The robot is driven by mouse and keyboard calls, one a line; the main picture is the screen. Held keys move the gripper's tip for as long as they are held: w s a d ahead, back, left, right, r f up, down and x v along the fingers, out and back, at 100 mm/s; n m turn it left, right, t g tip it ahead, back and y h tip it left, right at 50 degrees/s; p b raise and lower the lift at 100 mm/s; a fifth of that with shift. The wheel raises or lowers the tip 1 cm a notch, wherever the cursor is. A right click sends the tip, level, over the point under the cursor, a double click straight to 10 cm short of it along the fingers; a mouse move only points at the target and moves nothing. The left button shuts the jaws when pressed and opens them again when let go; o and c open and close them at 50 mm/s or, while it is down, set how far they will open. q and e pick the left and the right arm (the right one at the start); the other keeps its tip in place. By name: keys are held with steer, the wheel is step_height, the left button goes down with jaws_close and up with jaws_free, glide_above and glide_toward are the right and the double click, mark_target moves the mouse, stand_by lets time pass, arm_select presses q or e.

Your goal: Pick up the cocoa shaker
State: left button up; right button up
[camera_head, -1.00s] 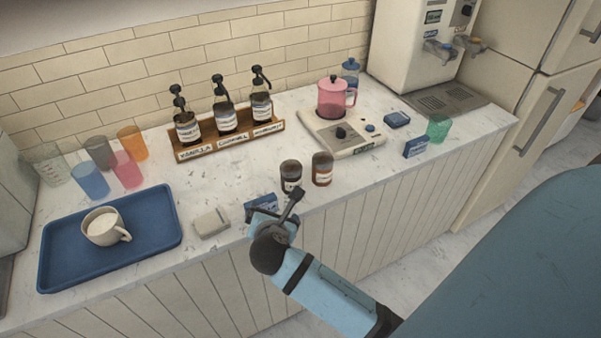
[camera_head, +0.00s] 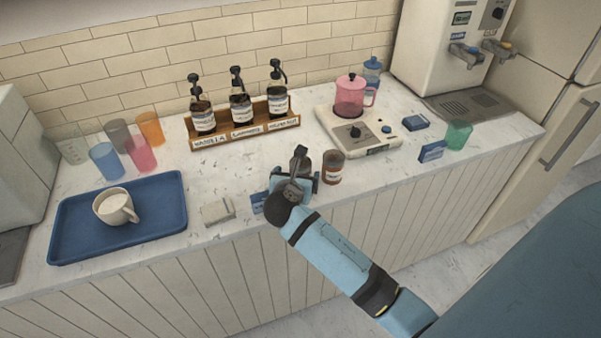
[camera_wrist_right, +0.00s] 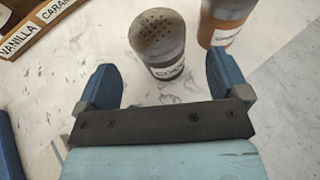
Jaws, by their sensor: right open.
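The cocoa shaker (camera_wrist_right: 158,42), dark with a perforated lid and a partly visible label, stands upright on the counter in the right wrist view. In the head view the cocoa shaker (camera_head: 306,163) is mostly hidden behind my right gripper (camera_head: 296,177). In the wrist view my right gripper (camera_wrist_right: 160,75) is open, its blue fingers to either side and the shaker ahead, roughly centred between them. My left gripper is not in view.
An orange-brown shaker (camera_head: 333,167) stands close to the right of the cocoa shaker. A small blue sign (camera_head: 258,203) and a pale block (camera_head: 217,211) lie to the left. A blue tray (camera_head: 70,243) holds a cup (camera_head: 112,207). A syrup rack (camera_head: 208,142) stands behind.

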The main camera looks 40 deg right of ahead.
mark_target(300, 166)
steer(key=x, duration=0.5)
steer(key=shift+w+d+r, duration=0.2)
steer(key=shift+w+r, duration=0.05)
steer(key=shift+r, duration=0.05)
steer(key=c, duration=1)
